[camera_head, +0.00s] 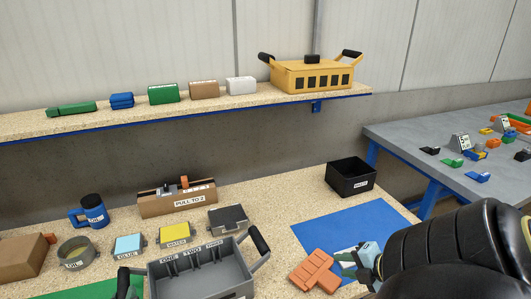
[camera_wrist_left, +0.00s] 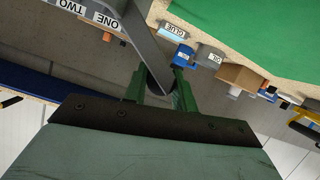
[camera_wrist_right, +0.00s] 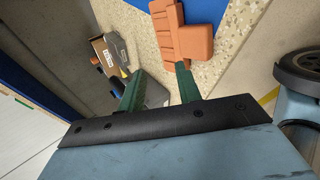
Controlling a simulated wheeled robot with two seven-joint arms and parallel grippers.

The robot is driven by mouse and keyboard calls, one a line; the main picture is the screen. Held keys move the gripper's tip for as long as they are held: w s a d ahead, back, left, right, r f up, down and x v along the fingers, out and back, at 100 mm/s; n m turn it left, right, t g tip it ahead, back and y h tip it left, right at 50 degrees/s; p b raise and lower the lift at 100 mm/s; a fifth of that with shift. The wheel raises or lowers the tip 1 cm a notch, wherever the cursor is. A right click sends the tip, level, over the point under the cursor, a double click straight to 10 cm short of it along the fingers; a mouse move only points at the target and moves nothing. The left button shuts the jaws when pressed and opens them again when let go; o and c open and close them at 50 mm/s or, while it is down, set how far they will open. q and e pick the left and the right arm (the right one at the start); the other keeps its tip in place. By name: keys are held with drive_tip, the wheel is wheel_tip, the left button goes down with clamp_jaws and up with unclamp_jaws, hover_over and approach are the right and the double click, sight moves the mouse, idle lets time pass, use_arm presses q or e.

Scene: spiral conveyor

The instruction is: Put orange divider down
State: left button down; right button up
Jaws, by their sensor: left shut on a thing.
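The orange divider (camera_head: 315,271), a cross-shaped piece, lies flat by the left edge of the blue mat (camera_head: 340,228). It also shows in the right wrist view (camera_wrist_right: 187,38), beyond my fingertips. My right gripper (camera_head: 347,264) is open and empty just right of the divider, with a gap between its green fingers (camera_wrist_right: 160,80). My left gripper (camera_head: 127,284) is shut on the left handle of the grey tray (camera_head: 205,275). In the left wrist view, the handle's grey arm (camera_wrist_left: 148,50) runs between the fingers. The tray has compartments labelled ONE, TWO and THREE.
A black bin (camera_head: 350,178) stands behind the blue mat. A PULL TO 2 box (camera_head: 177,201), a blue mug (camera_head: 92,212) and small labelled containers stand behind the tray. A shelf with blocks and a yellow crate (camera_head: 310,76) runs above.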

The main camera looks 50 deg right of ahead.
use_arm(q)
drive_tip(key=shift+s+a+f, duration=0.1)
drive_tip(key=shift+f, duration=0.2)
drive_tip(key=c, duration=1.1)
unclamp_jaws()
drive_tip(key=shift+r, duration=0.1)
drive_tip(key=shift+o, duration=0.2)
drive_tip(key=shift+r, duration=0.1)
use_arm(e)
wheel_tip(320, 180, up, 8)
drive_tip(key=s, duration=0.2)
drive_tip(key=shift+s+a, duration=0.15)
use_arm(q)
drive_tip(key=shift+r, duration=0.1)
drive_tip(key=v, duration=1.1)
drive_tip(key=shift+s+a, duration=0.15)
drive_tip(key=shift+s, duration=0.15)
drive_tip(key=shift+s, duration=0.1)
